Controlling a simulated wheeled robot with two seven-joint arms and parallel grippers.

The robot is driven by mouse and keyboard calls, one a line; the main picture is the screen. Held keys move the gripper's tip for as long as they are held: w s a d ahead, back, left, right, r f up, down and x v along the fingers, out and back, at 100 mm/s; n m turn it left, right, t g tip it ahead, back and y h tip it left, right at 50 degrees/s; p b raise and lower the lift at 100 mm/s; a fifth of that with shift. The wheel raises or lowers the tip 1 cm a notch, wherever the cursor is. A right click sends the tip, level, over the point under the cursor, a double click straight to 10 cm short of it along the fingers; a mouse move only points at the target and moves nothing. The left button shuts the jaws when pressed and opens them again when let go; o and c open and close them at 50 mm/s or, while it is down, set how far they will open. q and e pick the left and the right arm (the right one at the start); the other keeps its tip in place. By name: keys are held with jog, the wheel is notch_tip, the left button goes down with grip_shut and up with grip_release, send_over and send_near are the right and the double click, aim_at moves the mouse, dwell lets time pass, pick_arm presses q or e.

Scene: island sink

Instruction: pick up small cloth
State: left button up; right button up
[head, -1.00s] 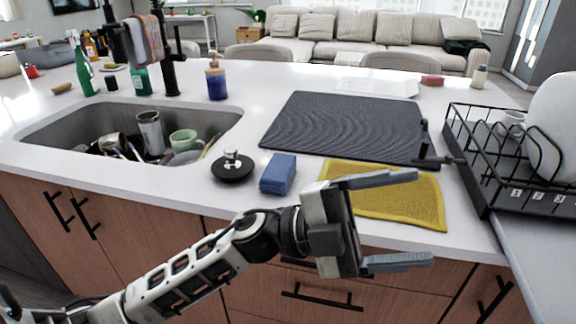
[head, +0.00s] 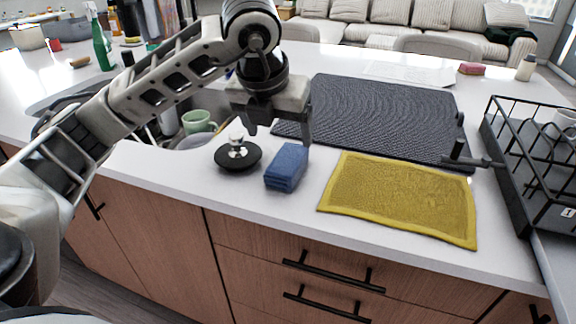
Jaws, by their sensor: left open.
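A yellow cloth (head: 400,198) lies flat near the front edge of the white counter, right of centre. A small folded blue cloth or sponge (head: 287,167) lies to its left; I cannot tell which it is. My left gripper (head: 279,128) points down, open and empty, above and just behind the blue piece, apart from it. Its arm comes in from the left and hides part of the sink. My right gripper is not in view.
A black sink stopper (head: 238,154) sits just left of the blue piece. A dark drying mat (head: 385,115) lies behind. A black wire dish rack (head: 525,165) stands at the right. A green mug (head: 197,121) is in the sink.

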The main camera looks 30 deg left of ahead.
aim_at(286, 159)
pick_arm(q)
jog(key=p+x, duration=0.1)
jog(key=x, duration=0.9)
jog(key=shift+w, duration=0.2)
jog(key=c, duration=1.1)
